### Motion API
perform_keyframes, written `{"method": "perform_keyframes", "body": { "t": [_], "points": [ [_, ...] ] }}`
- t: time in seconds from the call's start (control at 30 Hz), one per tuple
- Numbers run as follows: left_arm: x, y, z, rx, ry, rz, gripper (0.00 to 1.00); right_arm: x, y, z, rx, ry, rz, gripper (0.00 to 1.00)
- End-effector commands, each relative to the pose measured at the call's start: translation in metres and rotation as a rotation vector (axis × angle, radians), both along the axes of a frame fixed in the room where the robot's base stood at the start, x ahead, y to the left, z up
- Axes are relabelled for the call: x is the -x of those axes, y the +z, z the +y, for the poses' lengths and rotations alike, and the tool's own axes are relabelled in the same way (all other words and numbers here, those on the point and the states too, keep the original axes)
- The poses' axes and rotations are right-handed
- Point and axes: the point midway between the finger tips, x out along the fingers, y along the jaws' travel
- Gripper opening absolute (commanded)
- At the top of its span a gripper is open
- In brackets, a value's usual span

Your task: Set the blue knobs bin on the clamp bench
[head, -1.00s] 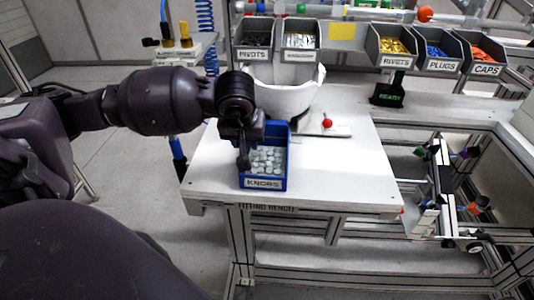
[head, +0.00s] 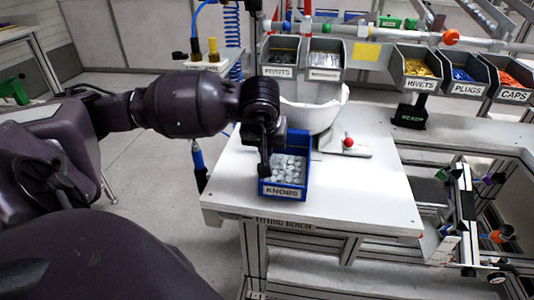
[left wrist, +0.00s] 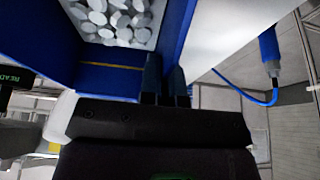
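The blue knobs bin (head: 284,192), full of pale round knobs, is over the front left of the white fitting bench (head: 370,200). It looks upright and slightly raised, but the gap below it is hard to see. My left gripper (head: 265,168) reaches down at the bin's left side. In the left wrist view, the fingers (left wrist: 166,85) are closed on the wall of the bin (left wrist: 105,75), with knobs inside. No bench in view is readable as the clamp bench. My right gripper is out of view.
A white helmet shell (head: 312,112) stands behind the bin, near a red-knobbed fixture (head: 348,143). Grey bins of pivots (head: 282,60), rivets (head: 419,68), plugs (head: 468,75) and caps line the back. A blue tool (head: 198,160) hangs left of the bench. The bench's right part is clear.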

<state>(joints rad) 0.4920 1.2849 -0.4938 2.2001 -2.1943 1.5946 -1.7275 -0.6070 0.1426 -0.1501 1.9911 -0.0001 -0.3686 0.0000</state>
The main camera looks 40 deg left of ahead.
Motion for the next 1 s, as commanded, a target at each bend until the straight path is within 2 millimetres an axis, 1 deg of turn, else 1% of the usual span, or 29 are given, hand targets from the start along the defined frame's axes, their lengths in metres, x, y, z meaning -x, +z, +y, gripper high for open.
{"method": "perform_keyframes", "body": {
  "t": [0.03, 0.07, 0.1, 0.3, 0.5, 0.53, 0.57, 0.7, 0.8, 1.0],
  "points": [
    [-0.001, 0.009, 0.001, -0.002, 0.000, -0.003, 0.00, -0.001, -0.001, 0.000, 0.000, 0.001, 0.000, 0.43],
    [-0.001, 0.015, 0.000, -0.002, 0.000, -0.003, 0.00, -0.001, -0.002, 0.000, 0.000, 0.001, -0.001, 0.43],
    [0.003, 0.018, -0.002, -0.002, -0.002, 0.001, 0.00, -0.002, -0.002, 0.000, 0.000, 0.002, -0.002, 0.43],
    [0.040, 0.015, -0.025, 0.000, -0.006, 0.002, 0.00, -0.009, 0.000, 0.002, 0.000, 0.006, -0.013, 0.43],
    [0.080, 0.015, -0.049, 0.000, -0.007, 0.003, 0.00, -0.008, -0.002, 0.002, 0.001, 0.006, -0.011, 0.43],
    [0.083, 0.019, -0.051, 0.002, -0.002, 0.001, 0.00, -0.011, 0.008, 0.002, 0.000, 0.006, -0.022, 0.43],
    [0.085, 0.022, -0.052, 0.003, -0.001, -0.002, 0.00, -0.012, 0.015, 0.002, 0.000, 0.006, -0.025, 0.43],
    [0.098, 0.024, -0.060, 0.002, -0.001, -0.001, 0.00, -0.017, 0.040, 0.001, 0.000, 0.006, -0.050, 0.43],
    [0.107, 0.024, -0.066, 0.003, 0.000, -0.001, 0.00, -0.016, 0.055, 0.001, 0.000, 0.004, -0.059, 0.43],
    [0.122, 0.023, -0.075, 0.003, -0.001, 0.001, 0.00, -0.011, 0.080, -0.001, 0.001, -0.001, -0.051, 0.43]
  ]
}}
